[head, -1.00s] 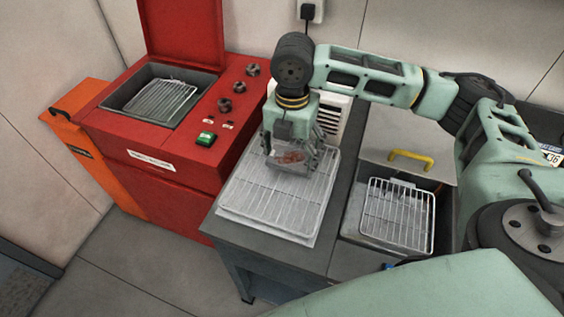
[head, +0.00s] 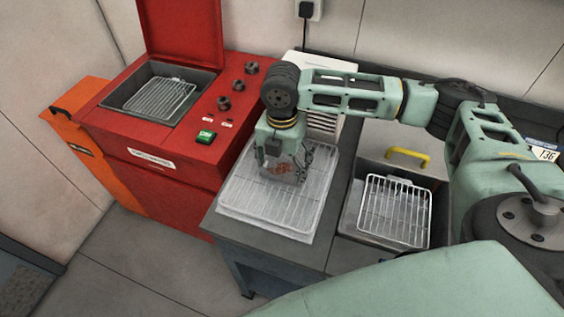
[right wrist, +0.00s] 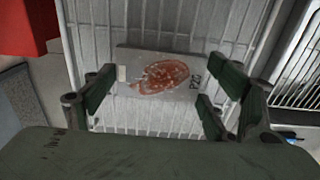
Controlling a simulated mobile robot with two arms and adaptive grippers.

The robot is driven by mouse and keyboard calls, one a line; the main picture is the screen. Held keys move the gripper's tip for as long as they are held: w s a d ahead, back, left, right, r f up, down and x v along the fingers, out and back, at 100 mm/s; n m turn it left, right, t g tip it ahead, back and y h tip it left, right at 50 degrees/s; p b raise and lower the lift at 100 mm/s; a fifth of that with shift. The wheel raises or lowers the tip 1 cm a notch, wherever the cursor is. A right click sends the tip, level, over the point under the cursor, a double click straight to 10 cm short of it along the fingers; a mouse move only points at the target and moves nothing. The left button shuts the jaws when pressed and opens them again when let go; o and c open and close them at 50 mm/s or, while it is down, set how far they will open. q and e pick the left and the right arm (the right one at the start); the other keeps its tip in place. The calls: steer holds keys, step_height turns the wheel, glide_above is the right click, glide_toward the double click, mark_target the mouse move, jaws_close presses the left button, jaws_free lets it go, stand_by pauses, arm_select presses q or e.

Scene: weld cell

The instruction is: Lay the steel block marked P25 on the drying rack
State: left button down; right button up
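The steel block marked P25 (right wrist: 160,76) is a flat grey plate with a reddish-brown patch and a small pale label. In the head view the block (head: 281,169) is between the fingers of my right gripper (head: 284,172). In the right wrist view the fingers of the right gripper (right wrist: 158,92) meet both ends of the block. The drying rack (head: 262,205), a white wire grid on a pale tray on the bench, is beneath them. I cannot tell whether the block touches the wires. My left gripper is not in view.
A red machine (head: 150,135) with an open lid and a wire rack (head: 160,97) inside stands at left. A sunken basin with another wire rack (head: 396,210) and a yellow handle (head: 408,156) is at right. The drying rack's front is clear.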

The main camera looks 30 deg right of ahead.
mark_target(282, 169)
steer(key=o, duration=0.4)
steer(key=shift+r, duration=0.15)
step_height(282, 169, up, 12)
steer(key=b, duration=0.2)
steer(key=shift+s, duration=0.1)
stand_by(0.6)
